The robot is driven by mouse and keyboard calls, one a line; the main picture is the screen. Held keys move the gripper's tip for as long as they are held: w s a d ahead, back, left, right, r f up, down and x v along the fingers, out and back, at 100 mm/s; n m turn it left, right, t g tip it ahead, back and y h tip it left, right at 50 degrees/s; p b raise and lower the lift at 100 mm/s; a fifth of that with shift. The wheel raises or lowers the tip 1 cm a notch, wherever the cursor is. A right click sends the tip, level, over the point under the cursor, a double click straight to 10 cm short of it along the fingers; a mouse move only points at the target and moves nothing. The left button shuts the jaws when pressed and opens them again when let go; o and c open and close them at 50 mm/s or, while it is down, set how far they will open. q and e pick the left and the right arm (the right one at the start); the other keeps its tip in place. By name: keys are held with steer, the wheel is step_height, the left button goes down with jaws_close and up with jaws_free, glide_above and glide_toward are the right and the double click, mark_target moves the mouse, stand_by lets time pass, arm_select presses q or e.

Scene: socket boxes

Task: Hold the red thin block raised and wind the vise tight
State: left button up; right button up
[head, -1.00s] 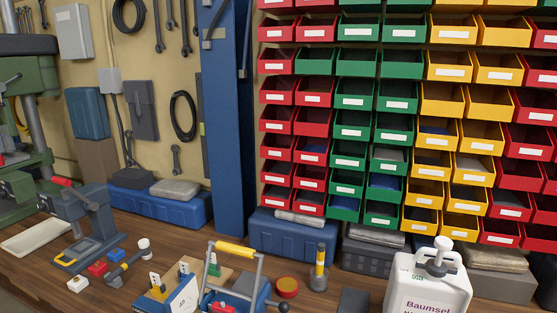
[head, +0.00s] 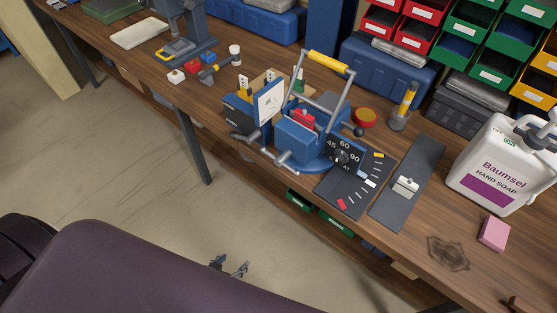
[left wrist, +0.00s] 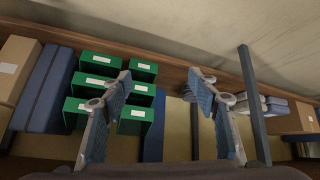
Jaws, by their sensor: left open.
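A blue vise (head: 300,142) stands at the front edge of the wooden bench in the head view, with a grey winding bar (head: 283,163) at its front. A red block (head: 303,118) shows at the top of the vise; how it sits between the jaws is hard to tell. My left gripper (head: 230,266) is low over the floor, in front of the bench and below the vise. It is open and empty; its two spread fingers show in the left wrist view (left wrist: 160,88). My right gripper is not in view.
A lever frame with a yellow handle (head: 328,62) rises above the vise. A dial plate (head: 345,158), dark strip (head: 408,182), soap bottle (head: 500,160) and pink block (head: 494,234) lie rightward. Green bins (left wrist: 93,84) sit under the bench. A bench leg (head: 195,145) stands left.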

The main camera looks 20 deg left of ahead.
arm_select(q)
steer(key=w+d+r+n+t+h+b, duration=0.1)
steer(key=w+r+t, duration=0.2)
steer(key=w+r, duration=0.35)
steer(key=w+d+r+t+h, duration=0.15)
steer(key=w+r, duration=0.25)
steer(key=r, duration=0.6)
steer(key=t+h, duration=0.3)
steer(key=t, duration=0.2)
glide_toward(277, 163)
steer(key=w, duration=0.3)
steer(key=shift+n+g, duration=0.25)
steer(key=shift+n, duration=0.15)
steer(key=x, duration=0.6)
steer(key=shift+d+r+p, duration=0.15)
steer(key=shift+d+p, duration=0.2)
steer(key=shift+d, duration=0.05)
steer(key=shift+w+d, duration=0.25)
steer(key=shift+w, duration=0.4)
jaws_close()
